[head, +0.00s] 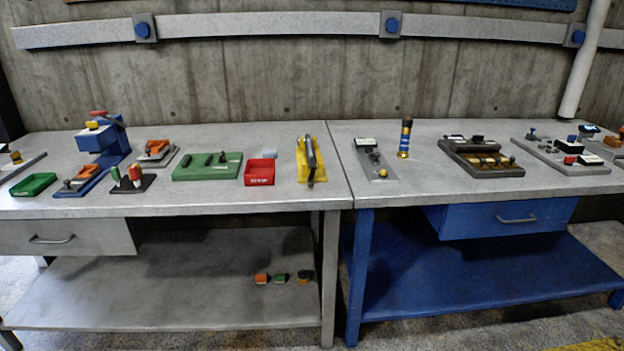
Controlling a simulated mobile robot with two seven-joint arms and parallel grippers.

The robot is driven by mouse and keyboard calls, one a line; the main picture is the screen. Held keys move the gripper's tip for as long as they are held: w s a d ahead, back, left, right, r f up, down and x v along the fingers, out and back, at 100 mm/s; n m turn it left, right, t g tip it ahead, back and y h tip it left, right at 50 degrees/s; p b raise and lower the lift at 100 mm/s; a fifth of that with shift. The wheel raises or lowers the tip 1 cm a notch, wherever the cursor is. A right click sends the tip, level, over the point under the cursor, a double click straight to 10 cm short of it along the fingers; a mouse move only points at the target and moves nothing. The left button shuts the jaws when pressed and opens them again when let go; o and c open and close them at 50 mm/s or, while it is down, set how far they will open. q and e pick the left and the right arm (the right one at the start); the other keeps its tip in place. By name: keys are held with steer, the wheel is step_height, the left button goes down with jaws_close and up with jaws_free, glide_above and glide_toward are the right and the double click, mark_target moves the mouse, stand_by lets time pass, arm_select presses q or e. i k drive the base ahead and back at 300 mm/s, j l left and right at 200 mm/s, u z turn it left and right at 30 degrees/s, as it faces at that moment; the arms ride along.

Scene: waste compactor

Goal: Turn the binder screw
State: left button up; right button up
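I cannot tell for certain which part is the binder screw; the fittings on the benches are small at this distance. A yellow holder (302,168) with a dark bar-like part (311,158) stands near the right end of the left bench. A grey plate (379,171) with small dark fittings and a white label lies at the left of the right bench. A green board (206,166) with several dark upright fittings lies on the left bench. Neither of my grippers shows in the head view.
The grey bench (215,197) and the right bench (440,190) meet with a narrow seam. A blue press-like device (112,140), a red bin (259,171), a green tray (33,184) and a dark upright cylinder with yellow bands (405,140) stand on them. The front edges are mostly clear.

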mark_target(311, 154)
steer(key=i+l, duration=0.15)
steer(key=l, duration=0.25)
steer(key=i+l, duration=0.2)
steer(key=l, duration=0.2)
steer(key=i+l+u, duration=0.1)
steer(key=l, duration=0.25)
steer(key=i, duration=0.05)
